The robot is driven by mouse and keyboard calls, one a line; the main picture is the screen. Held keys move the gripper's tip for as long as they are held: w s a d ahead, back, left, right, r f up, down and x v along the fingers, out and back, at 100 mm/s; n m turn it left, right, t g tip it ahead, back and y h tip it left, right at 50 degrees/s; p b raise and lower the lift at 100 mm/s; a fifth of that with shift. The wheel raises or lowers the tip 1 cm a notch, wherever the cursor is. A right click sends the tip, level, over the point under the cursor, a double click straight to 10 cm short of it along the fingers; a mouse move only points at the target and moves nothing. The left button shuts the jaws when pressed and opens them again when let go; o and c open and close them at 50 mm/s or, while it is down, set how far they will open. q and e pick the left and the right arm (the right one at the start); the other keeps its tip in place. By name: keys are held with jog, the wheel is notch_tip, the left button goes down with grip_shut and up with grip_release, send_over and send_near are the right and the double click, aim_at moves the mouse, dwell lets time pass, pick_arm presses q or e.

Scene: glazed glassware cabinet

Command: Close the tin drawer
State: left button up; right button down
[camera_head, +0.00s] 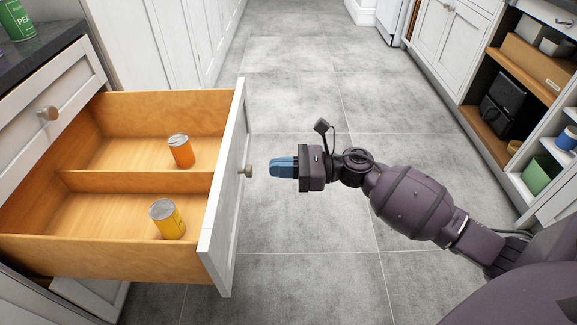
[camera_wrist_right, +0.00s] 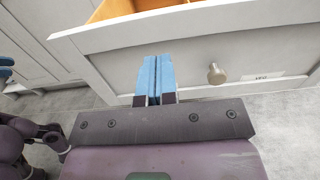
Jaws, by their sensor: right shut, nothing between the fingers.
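The tin drawer (camera_head: 150,105) is pulled open at the left of the head view, with a wooden inside split by a divider. An orange tin (camera_head: 180,150) stands in the far compartment and a yellow tin (camera_head: 167,218) in the near one. Its white front panel (camera_head: 226,190) carries a round knob (camera_head: 246,171). My right gripper (camera_head: 276,166) is shut and empty, just right of the knob and apart from it. In the right wrist view its blue fingers (camera_wrist_right: 154,80) are together before the panel, with the knob (camera_wrist_right: 216,73) to their right. My left gripper is not in the head view.
A closed drawer (camera_head: 48,112) and a dark counter with a green tin (camera_head: 17,18) are above the open drawer. Open shelves (camera_head: 510,100) stand at the right. The grey floor between is clear.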

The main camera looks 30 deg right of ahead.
aim_at(226, 168)
jog(key=x, duration=0.8)
jog(key=shift+f+b, duration=0.1)
jog(key=shift+b, duration=0.25)
jog(key=shift+w+a, duration=0.3)
jog(key=shift+a, duration=0.05)
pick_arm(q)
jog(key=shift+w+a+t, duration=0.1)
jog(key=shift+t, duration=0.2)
pick_arm(e)
jog(key=shift+a, duration=0.1)
jog(key=shift+w, duration=0.1)
